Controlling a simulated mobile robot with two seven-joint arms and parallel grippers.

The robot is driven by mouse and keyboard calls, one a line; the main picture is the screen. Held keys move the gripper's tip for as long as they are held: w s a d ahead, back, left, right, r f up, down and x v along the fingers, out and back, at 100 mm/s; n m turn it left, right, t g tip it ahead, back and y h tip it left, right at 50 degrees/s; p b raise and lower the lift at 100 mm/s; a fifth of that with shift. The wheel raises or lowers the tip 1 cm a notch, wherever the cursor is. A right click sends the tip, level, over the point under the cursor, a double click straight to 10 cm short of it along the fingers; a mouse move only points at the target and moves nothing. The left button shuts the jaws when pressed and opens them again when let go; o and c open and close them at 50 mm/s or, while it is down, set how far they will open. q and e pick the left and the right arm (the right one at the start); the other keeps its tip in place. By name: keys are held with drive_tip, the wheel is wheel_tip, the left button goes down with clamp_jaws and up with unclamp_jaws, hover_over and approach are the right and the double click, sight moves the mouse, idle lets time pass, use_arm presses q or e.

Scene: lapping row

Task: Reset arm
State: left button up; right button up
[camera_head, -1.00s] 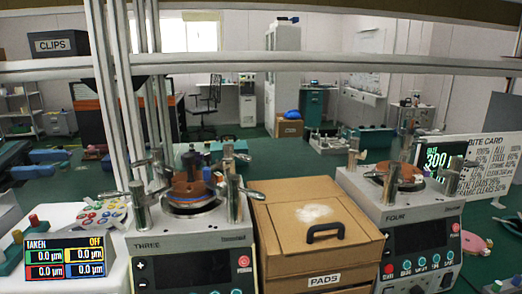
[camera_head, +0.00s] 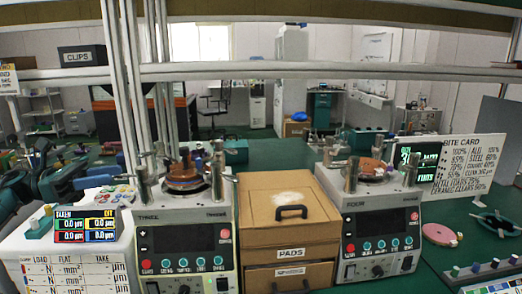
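My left arm comes in at the left edge, dark and blue-grey. Its gripper (camera_head: 84,178) is small in view, above the left end of the bench, behind the small readout marked TAKEN (camera_head: 85,229). I cannot tell whether its fingers are open or shut, and I see nothing clearly held in it. My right gripper is not in view. The lapping machine marked THREE (camera_head: 183,232) stands left of centre and the one marked FOUR (camera_head: 380,222) right of centre. Each has a round reddish-brown piece on its top plate.
A cardboard box marked PADS (camera_head: 275,224) stands between the machines. Upright metal posts (camera_head: 130,90) and a horizontal rail (camera_head: 330,68) cross the view.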

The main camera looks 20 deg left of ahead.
use_arm(q)
drive_tip(key=w+d+f+n+t+y, duration=0.1)
drive_tip(key=d+f+n+t+y, duration=0.3)
drive_tip(key=d+f+n, duration=0.6)
drive_tip(key=w+d+f+n+t+y, duration=0.15)
drive_tip(key=d+f+n+t, duration=0.45)
drive_tip(key=f+n, duration=0.65)
drive_tip(key=s+d+f+n+g+y+p, duration=0.1)
drive_tip(key=s+d+f+n+g+y, duration=0.2)
drive_tip(key=s+d+f+n, duration=0.4)
drive_tip(key=s+d+f+n+g+y, duration=0.4)
drive_tip(key=s+d+f+n, duration=0.4)
drive_tip(key=s+n, duration=0.4)
drive_tip(key=f+n+y, duration=0.1)
drive_tip(key=n, duration=0.3)
drive_tip(key=shift+s+f+y+p, duration=0.2)
drive_tip(key=shift+f+y+p, duration=0.05)
drive_tip(key=shift+y+p, duration=0.15)
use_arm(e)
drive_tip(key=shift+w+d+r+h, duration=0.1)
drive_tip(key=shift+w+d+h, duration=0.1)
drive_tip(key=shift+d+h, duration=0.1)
